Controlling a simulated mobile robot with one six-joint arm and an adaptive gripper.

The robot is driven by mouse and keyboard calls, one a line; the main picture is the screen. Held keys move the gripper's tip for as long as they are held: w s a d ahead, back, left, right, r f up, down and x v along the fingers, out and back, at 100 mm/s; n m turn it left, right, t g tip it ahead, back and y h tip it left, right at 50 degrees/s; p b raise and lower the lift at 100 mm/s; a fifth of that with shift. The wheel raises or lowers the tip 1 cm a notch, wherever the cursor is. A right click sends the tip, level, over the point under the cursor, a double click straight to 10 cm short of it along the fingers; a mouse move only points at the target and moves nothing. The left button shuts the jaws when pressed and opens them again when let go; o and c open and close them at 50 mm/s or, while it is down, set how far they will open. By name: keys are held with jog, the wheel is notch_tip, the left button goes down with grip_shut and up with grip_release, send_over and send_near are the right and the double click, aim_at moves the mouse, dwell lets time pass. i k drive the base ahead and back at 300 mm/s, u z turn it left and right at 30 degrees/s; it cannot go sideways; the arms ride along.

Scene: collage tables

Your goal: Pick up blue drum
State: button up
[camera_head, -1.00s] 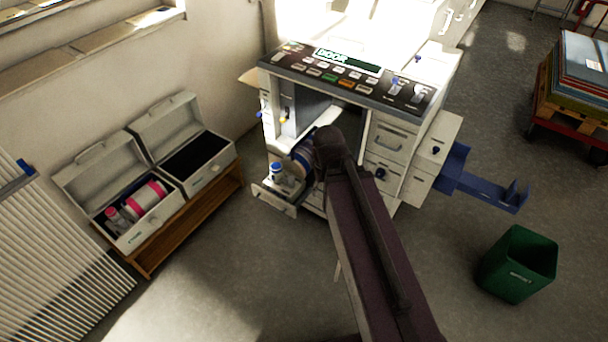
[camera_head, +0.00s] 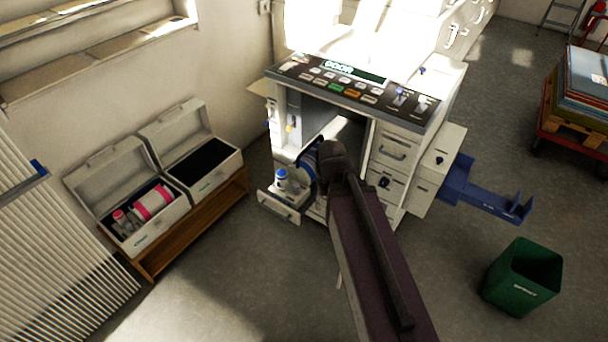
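The blue drum (camera_head: 307,167) shows as a blue rounded edge low in the open bay of the white machine (camera_head: 395,155). The dark end of my arm covers its right part. My gripper is hidden behind my own arm, which reaches into the front of the machine right beside the drum. I cannot see the fingers, or whether they touch the drum. A small white bottle with a blue cap (camera_head: 281,180) stands just left of the drum, above a pulled-out drawer (camera_head: 279,208).
Two open white cases stand on a wooden bench (camera_head: 200,222) at left; the nearer holds a pink-and-white drum (camera_head: 153,201) and a small bottle. A blue tray (camera_head: 487,190) juts from the machine's right side. A green bin (camera_head: 523,277) stands at right. Floor in front is clear.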

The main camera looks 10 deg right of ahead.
aim_at(302, 171)
jog(key=z, duration=1.25)
jog(key=k, duration=0.1)
jog(key=u, duration=3.1)
jog(key=i, duration=2.3)
